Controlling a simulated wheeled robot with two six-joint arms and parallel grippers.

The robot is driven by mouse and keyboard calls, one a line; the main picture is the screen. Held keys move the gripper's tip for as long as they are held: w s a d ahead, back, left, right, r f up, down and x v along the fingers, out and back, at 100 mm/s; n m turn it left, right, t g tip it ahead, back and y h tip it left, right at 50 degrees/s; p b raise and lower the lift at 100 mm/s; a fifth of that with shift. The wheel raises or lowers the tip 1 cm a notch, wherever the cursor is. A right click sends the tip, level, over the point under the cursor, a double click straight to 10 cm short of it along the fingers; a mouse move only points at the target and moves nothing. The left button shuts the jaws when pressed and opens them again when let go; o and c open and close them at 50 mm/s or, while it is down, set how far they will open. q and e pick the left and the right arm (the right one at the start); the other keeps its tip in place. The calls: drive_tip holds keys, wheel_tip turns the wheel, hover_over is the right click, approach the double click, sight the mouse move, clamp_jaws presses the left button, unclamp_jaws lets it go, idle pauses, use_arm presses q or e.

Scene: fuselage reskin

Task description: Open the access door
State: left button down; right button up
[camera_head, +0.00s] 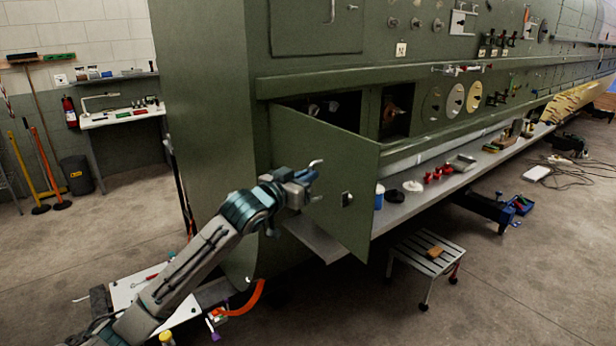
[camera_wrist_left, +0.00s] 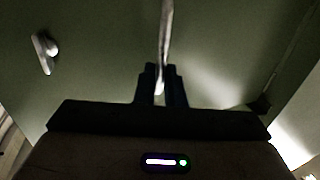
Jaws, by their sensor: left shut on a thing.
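The access door (camera_head: 352,172) is a flat green panel on the fuselage side. It stands swung outward, and dark openings (camera_head: 322,106) show behind its top edge. My left gripper (camera_head: 309,179) is at the door's outer face, shut on a metal handle (camera_head: 317,163). In the left wrist view the handle (camera_wrist_left: 165,35) rises between the two dark fingers (camera_wrist_left: 161,88). A small metal latch (camera_head: 346,199) sits on the door to the right of the gripper; it also shows in the left wrist view (camera_wrist_left: 45,52). My right gripper is not in view.
A long grey shelf (camera_head: 440,196) with tools and red parts runs along the fuselage beyond the door. A step stool (camera_head: 427,262) stands on the floor below. A white board (camera_head: 150,290) with tools lies under my left arm.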

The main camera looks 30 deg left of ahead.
use_arm(q)
drive_tip(key=shift+a+r, duration=0.2)
drive_tip(key=shift+r, duration=0.2)
